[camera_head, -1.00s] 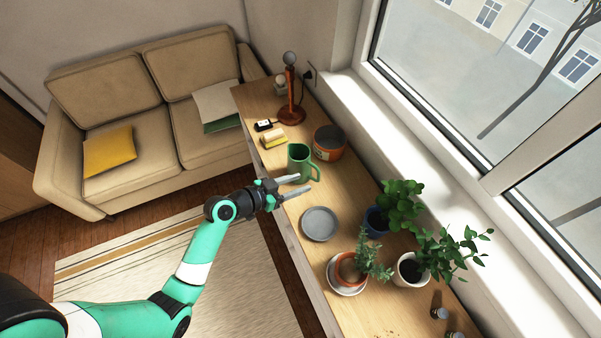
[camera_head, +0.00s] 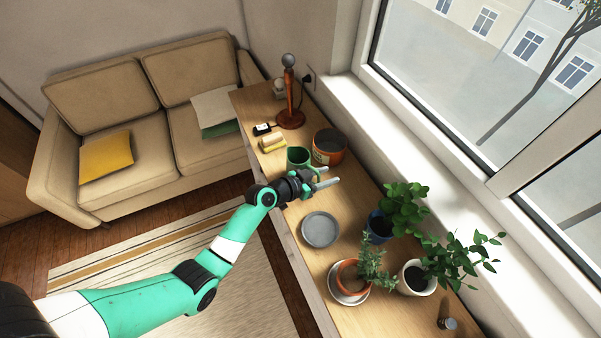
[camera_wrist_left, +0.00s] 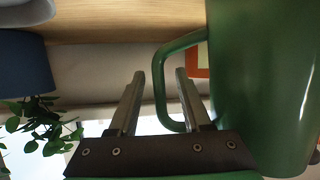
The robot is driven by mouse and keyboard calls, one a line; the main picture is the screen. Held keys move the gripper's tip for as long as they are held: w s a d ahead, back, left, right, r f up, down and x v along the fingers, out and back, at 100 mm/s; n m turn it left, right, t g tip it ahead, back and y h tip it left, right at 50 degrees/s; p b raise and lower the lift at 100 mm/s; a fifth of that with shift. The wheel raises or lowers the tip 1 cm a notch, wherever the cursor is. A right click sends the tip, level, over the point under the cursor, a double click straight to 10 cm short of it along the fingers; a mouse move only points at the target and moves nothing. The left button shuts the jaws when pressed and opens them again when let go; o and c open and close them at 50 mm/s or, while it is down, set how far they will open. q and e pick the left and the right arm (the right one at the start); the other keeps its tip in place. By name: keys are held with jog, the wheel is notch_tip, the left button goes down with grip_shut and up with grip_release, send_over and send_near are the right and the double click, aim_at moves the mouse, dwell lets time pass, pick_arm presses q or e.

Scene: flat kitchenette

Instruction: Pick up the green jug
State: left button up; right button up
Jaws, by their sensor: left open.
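The green jug (camera_head: 298,156) stands upright on the wooden counter, its lower part hidden by my left gripper (camera_head: 329,176). The gripper is open at the jug's near right side, where the handle is. In the left wrist view the jug (camera_wrist_left: 262,85) fills the right side, close to the fingers. Its handle (camera_wrist_left: 160,95) shows between the two open fingers (camera_wrist_left: 159,78), with one finger seeming to reach into the loop. I cannot tell whether either finger touches it. My right gripper is not in view.
An orange pot (camera_head: 329,146) stands close behind the jug. A yellow sponge-like block (camera_head: 272,145) and a lamp-like wooden stand (camera_head: 290,110) are farther back. A grey plate (camera_head: 320,230) lies nearer, then potted plants (camera_head: 402,205). The window sill (camera_head: 400,140) borders the right side.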

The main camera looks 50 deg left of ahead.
pick_arm(q)
grip_shut()
dwell(1.4)
